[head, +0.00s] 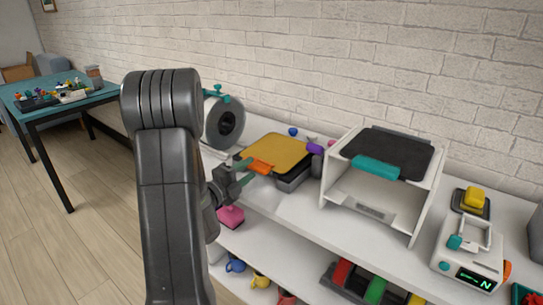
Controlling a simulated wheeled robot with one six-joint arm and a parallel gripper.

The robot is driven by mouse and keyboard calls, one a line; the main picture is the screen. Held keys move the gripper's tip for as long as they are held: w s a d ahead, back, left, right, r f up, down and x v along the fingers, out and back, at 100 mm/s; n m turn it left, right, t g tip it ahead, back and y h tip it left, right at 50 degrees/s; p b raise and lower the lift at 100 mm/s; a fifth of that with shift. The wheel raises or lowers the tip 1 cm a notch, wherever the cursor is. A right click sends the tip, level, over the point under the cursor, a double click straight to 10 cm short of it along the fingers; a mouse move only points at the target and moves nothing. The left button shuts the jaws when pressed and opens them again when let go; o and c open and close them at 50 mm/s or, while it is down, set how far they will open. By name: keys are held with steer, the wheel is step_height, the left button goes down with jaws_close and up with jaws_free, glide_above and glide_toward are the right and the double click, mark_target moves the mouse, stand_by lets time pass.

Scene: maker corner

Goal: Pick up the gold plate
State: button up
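The gold plate (280,152) lies flat on a dark grey base on the white shelf top, right of my arm. An orange tab (259,167) sticks out at its front left edge. My gripper (246,172) is at this tab, with teal fingertips beside it. At this size I cannot tell whether the fingers are closed on the tab or still apart. My dark arm hides part of the shelf to the left.
A spool (224,122) stands behind the gripper. Purple and blue small items sit behind the plate. A white open-fronted machine (432,198) with a dark top stands right. A scale (468,252) is farther right. Mugs and colored bins fill the lower shelf.

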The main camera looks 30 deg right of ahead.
jaws_close()
step_height(320, 180, up, 10)
steer(key=p, duration=0.2)
stand_by(0.4)
